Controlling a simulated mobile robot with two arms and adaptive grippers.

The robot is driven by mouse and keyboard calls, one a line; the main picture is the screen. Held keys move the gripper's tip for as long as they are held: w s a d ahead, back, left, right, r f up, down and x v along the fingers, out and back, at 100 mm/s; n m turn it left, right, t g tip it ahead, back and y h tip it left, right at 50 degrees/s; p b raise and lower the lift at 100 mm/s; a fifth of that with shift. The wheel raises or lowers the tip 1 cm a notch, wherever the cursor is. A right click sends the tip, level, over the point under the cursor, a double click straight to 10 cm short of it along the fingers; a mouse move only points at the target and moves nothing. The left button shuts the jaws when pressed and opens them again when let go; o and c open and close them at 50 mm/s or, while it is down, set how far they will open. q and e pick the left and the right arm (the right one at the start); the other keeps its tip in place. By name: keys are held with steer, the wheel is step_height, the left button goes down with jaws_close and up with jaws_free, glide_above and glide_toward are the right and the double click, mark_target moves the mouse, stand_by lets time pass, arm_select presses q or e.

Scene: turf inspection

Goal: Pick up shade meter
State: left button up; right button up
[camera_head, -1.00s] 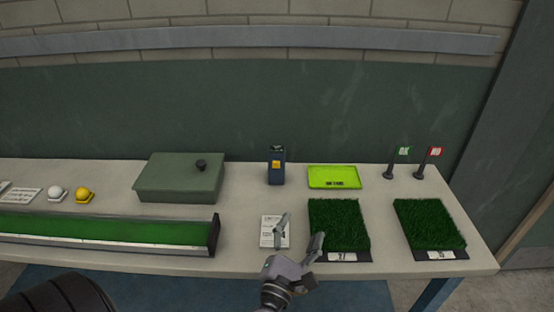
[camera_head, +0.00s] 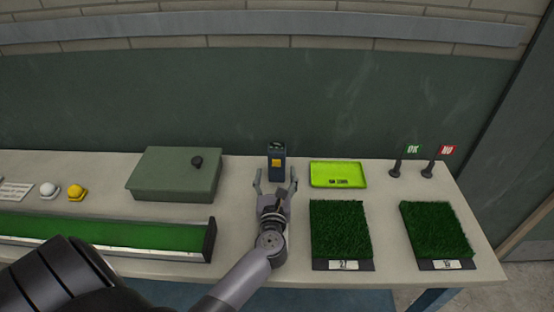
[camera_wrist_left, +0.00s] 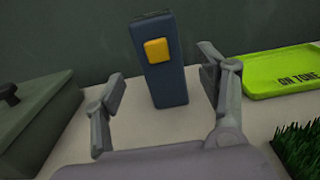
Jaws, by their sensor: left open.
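The shade meter looks to be the upright dark blue box with a yellow button (camera_head: 277,163) near the back of the table. It also shows in the left wrist view (camera_wrist_left: 166,82), standing just beyond the fingers and roughly between them. My left gripper (camera_head: 274,180) is open and empty, in front of the blue box, with its fingers pointing at it. In the left wrist view my left gripper (camera_wrist_left: 162,90) has its two fingers spread either side of the box's lower part, with gaps visible. My right gripper is not in view.
A green lidded box (camera_head: 172,175) stands left of the meter and a lime tray (camera_head: 338,175) right of it. Two turf samples (camera_head: 340,228) (camera_head: 435,230) lie at the right front, with small OK and NO flags (camera_head: 412,150) behind. A green-topped trough (camera_head: 120,236) runs along the left front.

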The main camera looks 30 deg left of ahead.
mark_target(277, 159)
arm_select(q)
steer(key=shift+w+a, duration=0.3)
steer(key=shift+w, duration=0.25)
steer(key=shift+w+a, duration=0.1)
steer(key=shift+w, duration=0.05)
steer(key=p+x, duration=0.1)
steer(key=x, duration=0.4)
steer(key=shift+w, duration=0.2)
steer(key=shift+c, duration=1.6)
steer(key=c, duration=1.1)
steer(key=shift+c, duration=0.2)
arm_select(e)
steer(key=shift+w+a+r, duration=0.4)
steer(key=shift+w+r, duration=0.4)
arm_select(q)
steer(key=shift+r, duration=0.15)
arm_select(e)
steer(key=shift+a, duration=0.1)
